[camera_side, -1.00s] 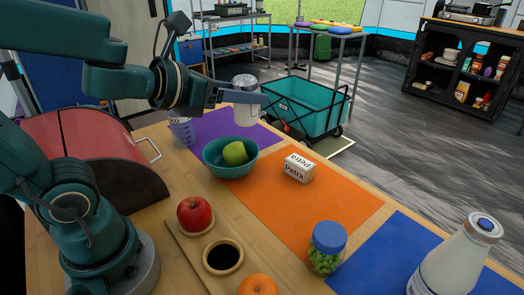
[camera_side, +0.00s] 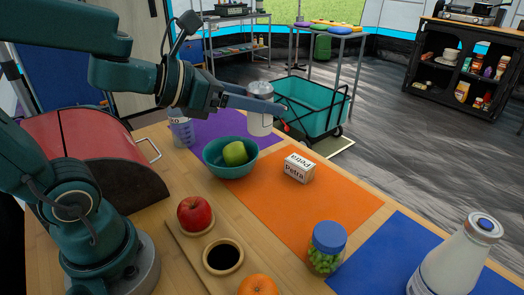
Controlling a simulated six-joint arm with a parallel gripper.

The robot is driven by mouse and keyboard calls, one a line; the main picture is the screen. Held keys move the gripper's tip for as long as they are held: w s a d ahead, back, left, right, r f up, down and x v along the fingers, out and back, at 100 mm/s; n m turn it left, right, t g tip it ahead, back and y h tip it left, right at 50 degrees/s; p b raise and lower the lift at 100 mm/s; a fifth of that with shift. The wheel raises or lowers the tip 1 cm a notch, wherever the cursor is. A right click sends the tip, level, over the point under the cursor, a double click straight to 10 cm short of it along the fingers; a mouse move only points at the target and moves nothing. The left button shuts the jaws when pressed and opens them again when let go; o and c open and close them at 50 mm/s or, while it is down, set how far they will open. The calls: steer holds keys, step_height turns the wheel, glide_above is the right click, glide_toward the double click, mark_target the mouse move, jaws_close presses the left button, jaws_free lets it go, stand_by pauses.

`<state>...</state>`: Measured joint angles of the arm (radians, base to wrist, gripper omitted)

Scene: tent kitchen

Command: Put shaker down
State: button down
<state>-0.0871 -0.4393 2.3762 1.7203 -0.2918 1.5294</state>
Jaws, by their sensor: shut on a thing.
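The shaker (camera_side: 260,118) is a pale, whitish cylinder with a metallic grey top. My gripper (camera_side: 256,104) is shut on it near the top and holds it upright. The shaker shows in front of the teal cart and over the far right part of the purple mat (camera_side: 208,127). It appears to be above the table, but its exact height is hard to tell. The far finger is mostly hidden behind the shaker and the near finger.
A teal bowl (camera_side: 230,170) with a green fruit stands just below the shaker in the picture. A measuring cup (camera_side: 181,131) stands left of the purple mat. A Petra box (camera_side: 299,168) lies on the orange mat (camera_side: 335,205). A red bread bin (camera_side: 95,150) stands at left.

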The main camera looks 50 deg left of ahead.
steer(key=shift+w+d+m+g+h, duration=0.1)
steer(key=shift+d+m+g+h, duration=0.2)
steer(key=shift+d+m+h, duration=0.55)
steer(key=s+a+f+m+g+h, duration=0.2)
steer(key=s+a+m+g+h, duration=0.25)
steer(key=s+m, duration=0.2)
steer(key=s+a+f+m+g+h, duration=0.3)
steer(key=s+m+g+h, duration=0.15)
steer(key=s+g, duration=0.2)
steer(key=shift+m+t, duration=0.3)
steer(key=shift+m, duration=0.15)
steer(key=shift+w+d+f, duration=0.1)
steer(key=shift+d+f, duration=5.4)
steer(key=shift+d, duration=0.05)
steer(key=shift+c, duration=1.4)
jaws_free()
